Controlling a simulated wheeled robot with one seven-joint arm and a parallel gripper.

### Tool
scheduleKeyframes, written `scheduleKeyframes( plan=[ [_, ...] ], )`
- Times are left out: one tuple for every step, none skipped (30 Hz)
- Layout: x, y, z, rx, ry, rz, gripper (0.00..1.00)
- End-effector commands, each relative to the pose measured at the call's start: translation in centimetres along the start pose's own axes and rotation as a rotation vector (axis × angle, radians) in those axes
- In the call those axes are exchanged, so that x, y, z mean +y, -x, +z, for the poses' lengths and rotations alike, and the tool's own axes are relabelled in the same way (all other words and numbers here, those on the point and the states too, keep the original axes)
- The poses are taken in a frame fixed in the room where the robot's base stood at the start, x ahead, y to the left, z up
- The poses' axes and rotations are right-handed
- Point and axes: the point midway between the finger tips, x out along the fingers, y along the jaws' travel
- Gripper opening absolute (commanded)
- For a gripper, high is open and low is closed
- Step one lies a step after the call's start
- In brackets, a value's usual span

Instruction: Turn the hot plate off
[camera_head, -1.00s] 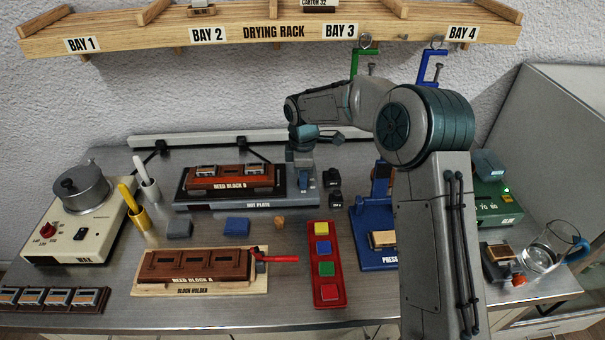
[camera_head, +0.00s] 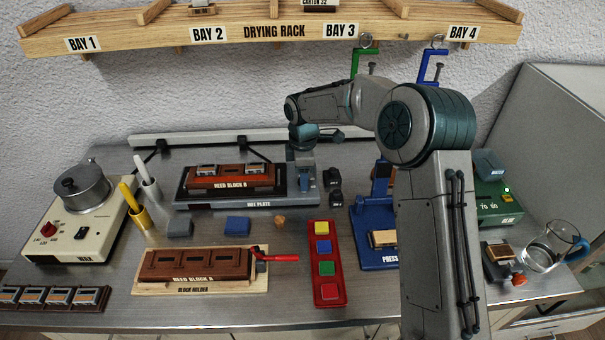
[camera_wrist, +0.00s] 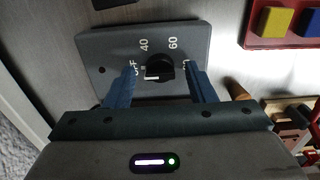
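The hot plate (camera_head: 258,205) is a dark slab on a grey base, with Reed Block B (camera_head: 230,178) lying on it. Its control panel fills the upper middle of the wrist view, with a black knob (camera_wrist: 160,67) and the marks OFF, 40 and 60. Another mark at the right is partly hidden by a finger. A white line shows at the knob's lower left; its exact setting is hard to tell. My gripper (camera_wrist: 160,82) is open, one blue finger on each side of the knob, with gaps. In the head view my gripper (camera_head: 304,178) is over the hot plate's right end.
Small black items (camera_head: 335,181) stand just right of the hot plate. The blue press (camera_head: 376,252) and red tray of coloured blocks (camera_head: 327,295) are further right and in front. The block holder (camera_head: 146,284) is in front, and the wax pot (camera_head: 82,187) at left.

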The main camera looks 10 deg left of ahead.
Motion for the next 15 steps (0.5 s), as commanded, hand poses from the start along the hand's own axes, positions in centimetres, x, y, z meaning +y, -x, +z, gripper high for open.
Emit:
scheduleKeyframes(
  plan=[
    [0.0,0.0,0.0,0.0,-0.001,0.0,0.5],
    [0.0,0.1,0.0,0.0,-0.001,0.0,0.5],
    [0.0,0.4,0.0,0.0,-0.001,0.0,0.5],
    [0.0,0.6,0.0,0.0,-0.001,0.0,0.5],
    [0.0,0.9,0.0,0.0,-0.001,0.001,0.5],
    [0.1,1.5,0.0,0.0,-0.002,0.003,0.5],
    [0.1,2.0,0.0,0.0,-0.002,0.003,0.5],
    [0.1,2.6,0.0,0.001,-0.002,0.004,0.5],
    [0.1,3.4,0.0,0.001,-0.002,0.004,0.5],
    [0.1,4.1,0.0,0.0,-0.002,0.005,0.5],
    [0.1,4.8,0.0,0.0,-0.002,0.005,0.5],
    [0.1,5.8,0.0,0.001,-0.002,0.005,0.5],
    [0.1,6.5,0.0,0.001,-0.001,0.005,0.5],
    [0.1,7.2,0.0,0.001,-0.001,0.006,0.5],
    [0.1,8.2,0.0,0.002,-0.001,0.005,0.5]
  ],
)
